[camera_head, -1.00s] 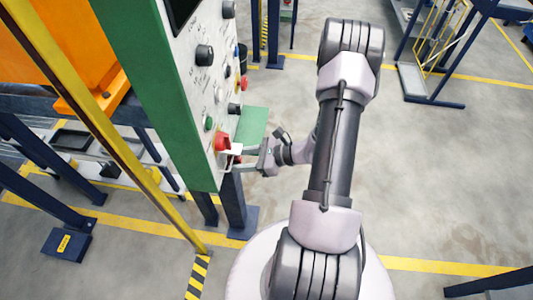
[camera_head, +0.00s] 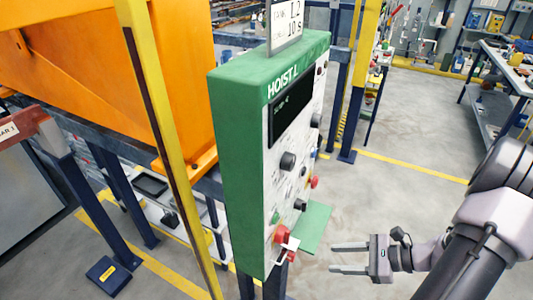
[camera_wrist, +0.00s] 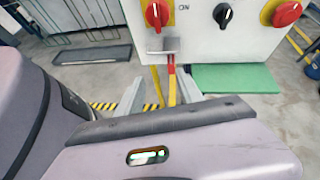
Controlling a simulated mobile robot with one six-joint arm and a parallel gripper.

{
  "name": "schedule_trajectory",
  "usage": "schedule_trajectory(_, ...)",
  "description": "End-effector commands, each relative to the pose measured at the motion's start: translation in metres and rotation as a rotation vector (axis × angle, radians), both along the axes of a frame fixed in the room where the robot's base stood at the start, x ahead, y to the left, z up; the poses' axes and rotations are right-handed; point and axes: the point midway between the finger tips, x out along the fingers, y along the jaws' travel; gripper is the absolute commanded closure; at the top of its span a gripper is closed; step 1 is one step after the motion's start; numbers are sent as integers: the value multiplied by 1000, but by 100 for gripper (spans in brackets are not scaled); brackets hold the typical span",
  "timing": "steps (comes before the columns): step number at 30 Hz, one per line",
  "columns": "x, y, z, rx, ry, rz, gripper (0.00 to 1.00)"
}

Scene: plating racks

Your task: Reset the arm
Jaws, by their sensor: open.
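My gripper (camera_head: 335,258) is open and empty, its two parallel fingers pointing left toward the hoist control panel (camera_head: 240,150). A clear gap separates the fingertips from the panel. The panel is a green-edged box with a white face, marked HOIST. A red knob (camera_head: 282,234) with a pale bracket (camera_head: 288,250) sits at its lower end. In the wrist view, my gripper (camera_wrist: 160,88) has its fingers spread below the panel face (camera_wrist: 215,45). A grey plate (camera_wrist: 165,45) with a red and yellow strip under it shows between and beyond them.
An orange machine (camera_head: 110,80) and a yellow post (camera_head: 160,140) stand left of the panel. A green plate (camera_head: 315,228) lies beside the panel's lower end. A workbench (camera_head: 510,70) stands at the far right. The floor (camera_head: 390,180) between the panel and my arm is open.

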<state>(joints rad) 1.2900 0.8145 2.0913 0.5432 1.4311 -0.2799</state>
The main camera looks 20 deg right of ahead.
Motion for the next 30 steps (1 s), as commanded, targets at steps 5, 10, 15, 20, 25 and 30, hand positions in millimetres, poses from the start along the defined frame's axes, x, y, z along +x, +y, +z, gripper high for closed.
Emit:
schedule_trajectory(5, 31, 94, 89, -444, -29, 551, 57)
schedule_trajectory(10, 14, 186, 160, -957, -223, 1008, 57)
schedule_trajectory(15, -16, 237, 203, -1347, -511, 1223, 57)
schedule_trajectory(20, -28, 252, 219, -1488, -654, 1263, 57)
schedule_trajectory(25, -29, 252, 220, -1498, -662, 1264, 57)
schedule_trajectory(30, -28, 252, 220, -1496, -661, 1263, 57)
